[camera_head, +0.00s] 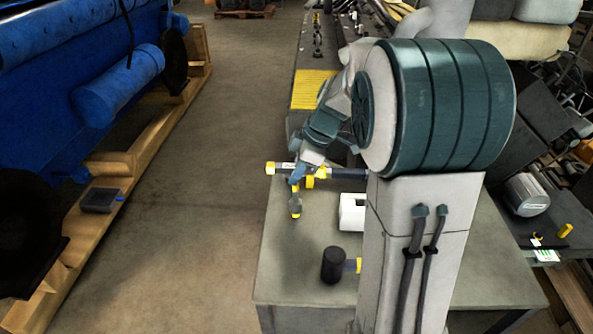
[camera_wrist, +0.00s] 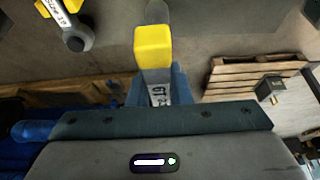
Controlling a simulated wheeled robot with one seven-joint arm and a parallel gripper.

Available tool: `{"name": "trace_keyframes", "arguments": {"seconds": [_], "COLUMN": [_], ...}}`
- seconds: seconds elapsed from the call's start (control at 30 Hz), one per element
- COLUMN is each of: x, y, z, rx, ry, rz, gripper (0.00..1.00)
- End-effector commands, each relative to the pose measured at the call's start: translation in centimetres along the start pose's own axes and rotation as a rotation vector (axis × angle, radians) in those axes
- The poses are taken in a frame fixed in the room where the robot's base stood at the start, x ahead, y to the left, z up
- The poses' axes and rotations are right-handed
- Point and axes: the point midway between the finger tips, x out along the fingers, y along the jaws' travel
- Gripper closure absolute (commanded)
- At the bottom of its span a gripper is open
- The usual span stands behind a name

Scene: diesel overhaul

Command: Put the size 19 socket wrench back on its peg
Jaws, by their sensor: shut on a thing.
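The size 19 socket wrench (camera_wrist: 152,50) is between the blue fingers of my gripper (camera_wrist: 157,92) in the wrist view. In the head view my gripper (camera_head: 298,173) is over the far left part of the grey table, among yellow-and-grey parts that overlap, so the wrench's tilt is hard to tell. A second labelled wrench (camera_wrist: 77,36), with yellow and a round grey end, shows at the wrist view's top left. I cannot make out an empty peg.
The grey table (camera_head: 285,285) holds a black-headed mallet (camera_head: 333,265) and a white object (camera_head: 352,212). My arm hides much of the table. The blue engine (camera_head: 60,90) on a wooden frame stands left, across open floor. A pallet (camera_wrist: 250,72) lies on the floor.

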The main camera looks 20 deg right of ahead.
Motion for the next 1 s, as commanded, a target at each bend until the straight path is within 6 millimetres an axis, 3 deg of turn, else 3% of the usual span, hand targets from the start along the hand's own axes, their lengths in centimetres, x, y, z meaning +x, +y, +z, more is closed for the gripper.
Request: {"name": "trace_keyframes", "arguments": {"seconds": [0.67,0.7,0.77,0.97,1.0], "x": [2.2,2.1,2.0,2.1,2.1], "y": [0.0,0.0,0.0,0.0,0.0], "z": [0.9,0.9,0.9,0.9,0.9], "rx": [0.0,0.0,0.0,0.0,0.0], "ry": [0.0,0.0,0.0,0.0,0.0], "rz": [0.001,0.001,0.001,0.0,-0.001], "gripper": [1.0,0.74,0.57,0.57,0.48]}}
